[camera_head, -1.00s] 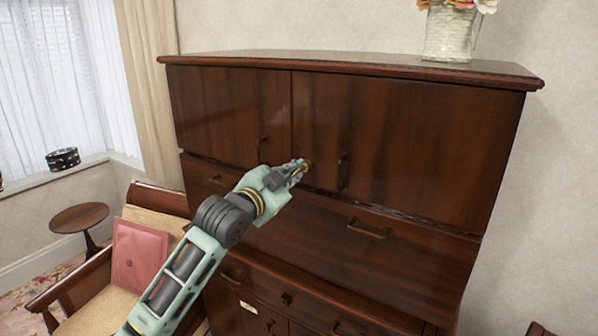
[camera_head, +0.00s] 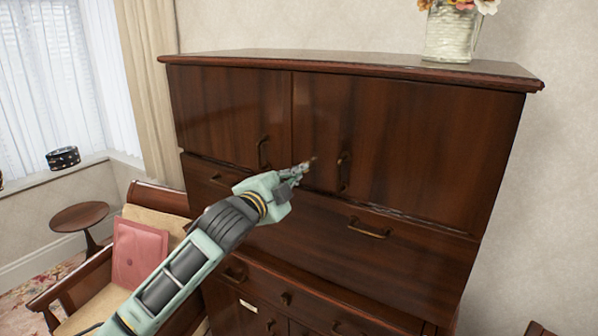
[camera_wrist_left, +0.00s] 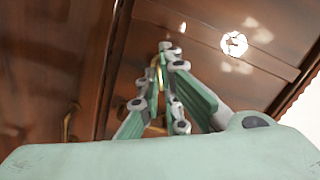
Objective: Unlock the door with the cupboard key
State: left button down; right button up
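The dark wooden cupboard has two upper doors, a left door (camera_head: 228,115) and a right door (camera_head: 420,140), both closed. My left gripper (camera_head: 303,168) is in front of the lower left part of the right door, between the two door handles. Its fingers are shut on a small brass-coloured key (camera_head: 312,160), of which only the tip shows in the head view. In the left wrist view the gripper fingers (camera_wrist_left: 166,85) close around a thin golden piece of the key (camera_wrist_left: 160,74). The keyhole is not clear, and I cannot tell whether the key touches the door. My right gripper is not in view.
Brass handles stick out on the left door (camera_head: 263,152) and right door (camera_head: 343,172), close to my gripper. A drawer handle (camera_head: 368,229) is below. A flower vase (camera_head: 450,35) stands on top. An armchair with a pink cushion (camera_head: 138,255) is at the left.

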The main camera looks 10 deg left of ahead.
pick_arm(q)
jog(key=shift+m, duration=1.2)
jog(key=m, duration=0.3)
jog(key=shift+m+t, duration=0.3)
jog(key=c, duration=1.9)
grip_release()
jog(key=shift+o, duration=0.2)
